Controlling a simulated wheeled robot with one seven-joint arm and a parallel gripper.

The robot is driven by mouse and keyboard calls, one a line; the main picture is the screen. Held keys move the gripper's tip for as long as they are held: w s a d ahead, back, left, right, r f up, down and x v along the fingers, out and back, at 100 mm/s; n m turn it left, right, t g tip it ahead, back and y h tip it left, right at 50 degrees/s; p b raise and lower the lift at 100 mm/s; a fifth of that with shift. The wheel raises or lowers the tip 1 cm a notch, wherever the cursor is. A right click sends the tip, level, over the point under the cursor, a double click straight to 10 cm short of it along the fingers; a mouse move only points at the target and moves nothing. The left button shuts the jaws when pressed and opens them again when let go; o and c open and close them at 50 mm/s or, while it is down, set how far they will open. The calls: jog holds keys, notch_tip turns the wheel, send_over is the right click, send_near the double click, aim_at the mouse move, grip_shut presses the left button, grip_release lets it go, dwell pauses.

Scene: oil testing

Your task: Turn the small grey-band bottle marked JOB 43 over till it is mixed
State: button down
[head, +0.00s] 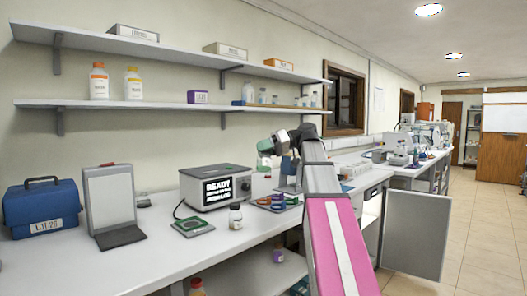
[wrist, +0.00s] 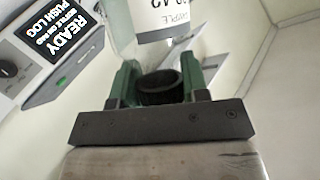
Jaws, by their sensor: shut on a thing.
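My gripper (head: 266,150) is raised above the bench, right of the grey READY box. In the wrist view its green fingers (wrist: 160,85) are shut on the black cap (wrist: 160,90) of a small clear bottle (wrist: 128,38). The bottle's white label (wrist: 158,18) shows part of a number and the word SAMPLE; the rest is cut off at the frame's top edge.
The READY box (head: 216,187) stands on the bench, with a flat green-topped pad (head: 193,226) before it. A tray (head: 275,203) with coloured items lies right. A blue case (head: 42,207) and a grey stand (head: 112,205) are left.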

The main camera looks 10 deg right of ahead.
dwell(0.3)
jog(key=n+t+h, duration=0.1)
jog(key=n, duration=0.2)
jog(key=shift+t, duration=0.4)
jog(key=shift+n+t+h, duration=0.3)
jog(key=shift+n+t, duration=0.3)
jog(key=shift+n, duration=0.3)
jog(key=shift+w+m+g, duration=0.15)
jog(key=shift+m+g, duration=0.55)
jog(key=shift+m, duration=0.3)
jog(key=shift+m+g+y, duration=0.7)
jog(key=shift+m, duration=0.5)
jog(key=shift+m, duration=0.3)
